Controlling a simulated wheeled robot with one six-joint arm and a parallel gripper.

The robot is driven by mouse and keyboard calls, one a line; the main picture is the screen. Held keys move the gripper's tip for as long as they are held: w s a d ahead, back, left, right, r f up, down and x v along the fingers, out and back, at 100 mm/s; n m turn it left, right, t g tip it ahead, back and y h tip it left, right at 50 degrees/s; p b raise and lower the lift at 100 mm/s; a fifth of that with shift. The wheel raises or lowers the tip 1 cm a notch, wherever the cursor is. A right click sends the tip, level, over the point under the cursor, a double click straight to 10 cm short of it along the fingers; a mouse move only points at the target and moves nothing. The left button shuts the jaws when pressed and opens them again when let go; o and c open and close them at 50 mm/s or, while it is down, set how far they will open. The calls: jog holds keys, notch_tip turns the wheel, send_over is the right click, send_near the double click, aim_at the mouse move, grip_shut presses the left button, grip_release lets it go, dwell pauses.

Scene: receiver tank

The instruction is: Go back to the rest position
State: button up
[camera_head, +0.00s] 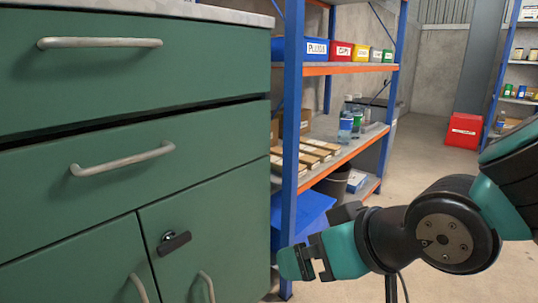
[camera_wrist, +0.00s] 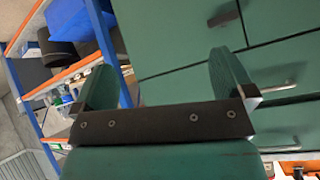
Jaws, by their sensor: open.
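My gripper (camera_head: 302,262) is low in the head view, in front of the cabinet's right edge and the blue shelf post. In the wrist view, its two teal fingers stand wide apart with nothing between them (camera_wrist: 165,78). My arm reaches in from the right side of the head view. The green cabinet (camera_head: 90,200) fills the left of the head view; its green front also shows in the wrist view (camera_wrist: 180,40). A dark gap runs under its top drawer (camera_head: 110,90). No contact between gripper and cabinet can be made out.
A blue and orange shelf rack (camera_head: 291,120) stands right of the cabinet, with labelled bins (camera_head: 340,50), brown boxes (camera_head: 310,150) and bottles (camera_head: 346,125). A red box (camera_head: 464,130) stands on the floor farther back. Open concrete floor (camera_head: 425,120) lies between the racks.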

jog(key=s+d+r+n+g+h+p, duration=0.1)
jog(key=s+d+r+g+p, duration=0.35)
jog(key=r+p, duration=0.3)
jog(key=s+d+r+g+h+p, duration=0.1)
jog(key=s+d+r+g+p, duration=0.25)
jog(key=s+r+p, duration=0.35)
notch_tip(320, 180, up, 37)
jog(key=w+t+p, duration=0.1)
jog(key=p, duration=3.3)
jog(key=shift+w, duration=0.15)
